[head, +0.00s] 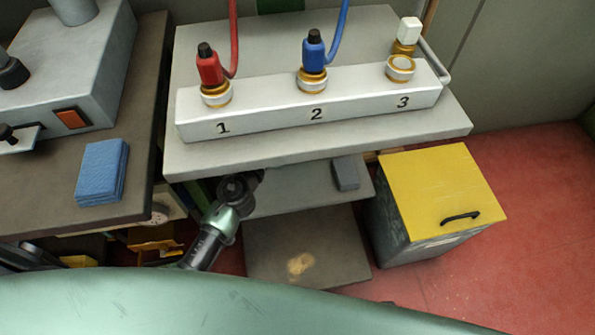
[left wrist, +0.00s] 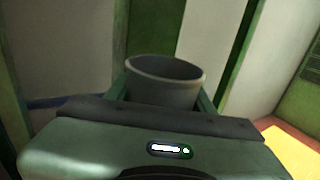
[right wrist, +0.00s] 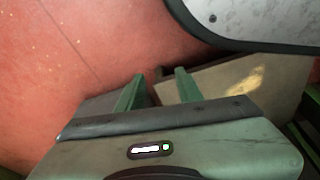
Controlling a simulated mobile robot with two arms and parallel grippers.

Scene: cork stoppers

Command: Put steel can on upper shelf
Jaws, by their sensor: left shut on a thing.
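The steel can (left wrist: 165,88) is a dark grey, open-topped cylinder in the left wrist view. My left gripper (left wrist: 161,95) is shut on it, with a green finger on each side and its rim upward. In the head view my left arm reaches toward the shelves under the bench; its gripper and the can are hidden there. The upper shelf (head: 290,192) is a grey board below the bench top, partly covered by it. My right gripper (right wrist: 160,82) is open and empty in the right wrist view, and it is out of the head view.
A small grey block (head: 346,173) lies on the upper shelf's right part. The lower shelf (head: 330,250) has a pale yellow stain. A yellow-lidded bin (head: 430,185) stands to the right. The bench top (head: 300,148) overhangs the shelves and carries a numbered rack (head: 265,112). Red floor is clear at right.

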